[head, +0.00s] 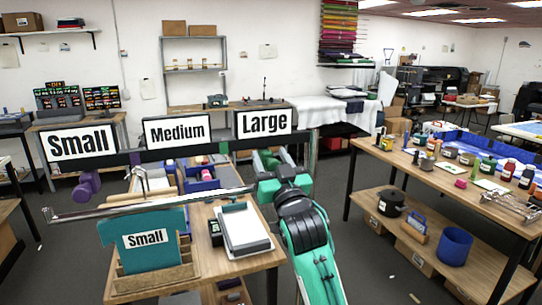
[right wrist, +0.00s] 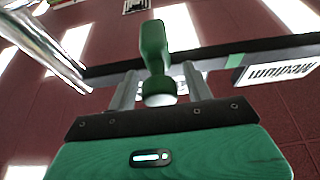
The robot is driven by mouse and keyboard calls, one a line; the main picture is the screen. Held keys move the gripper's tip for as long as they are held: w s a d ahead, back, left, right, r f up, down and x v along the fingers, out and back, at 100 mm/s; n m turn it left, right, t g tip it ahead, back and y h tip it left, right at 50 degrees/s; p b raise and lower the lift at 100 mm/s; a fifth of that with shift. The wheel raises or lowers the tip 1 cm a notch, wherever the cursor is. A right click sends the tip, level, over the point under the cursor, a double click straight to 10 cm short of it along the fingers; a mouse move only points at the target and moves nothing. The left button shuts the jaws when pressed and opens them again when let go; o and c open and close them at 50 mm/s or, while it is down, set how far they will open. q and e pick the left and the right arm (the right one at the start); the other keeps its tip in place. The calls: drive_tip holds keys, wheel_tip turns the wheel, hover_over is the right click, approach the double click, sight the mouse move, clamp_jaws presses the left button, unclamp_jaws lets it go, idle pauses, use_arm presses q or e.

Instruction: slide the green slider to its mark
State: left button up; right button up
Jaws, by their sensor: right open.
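The green slider (head: 268,160) hangs at the right end of a dark rail (head: 185,153), under the "Large" sign (head: 264,122). It shows large in the right wrist view (right wrist: 153,48), with a rounded lower end. A green mark (head: 223,147) is on the rail near the "Medium" sign (head: 177,130); it also shows in the right wrist view (right wrist: 235,61). My right gripper (right wrist: 158,90) is open below the slider, with one finger on each side of its lower end. I cannot tell whether the fingers touch it. My left gripper is not in view.
A purple slider (head: 86,186) hangs at the left under the "Small" sign (head: 82,142). A metal tube (head: 150,203) runs in front of the rail, with a teal "Small" piece (head: 142,240) below. A wooden table (head: 440,177) with jars stands at the right.

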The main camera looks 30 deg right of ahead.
clamp_jaws()
drive_tip(key=w+a+b, duration=0.1)
drive_tip(key=w+a, duration=0.1)
drive_tip(key=a, duration=0.7)
drive_tip(key=shift+w+a, duration=0.2)
drive_tip(key=shift+a, duration=0.2)
drive_tip(key=shift+f, duration=0.1)
unclamp_jaws()
drive_tip(key=shift+s, duration=0.1)
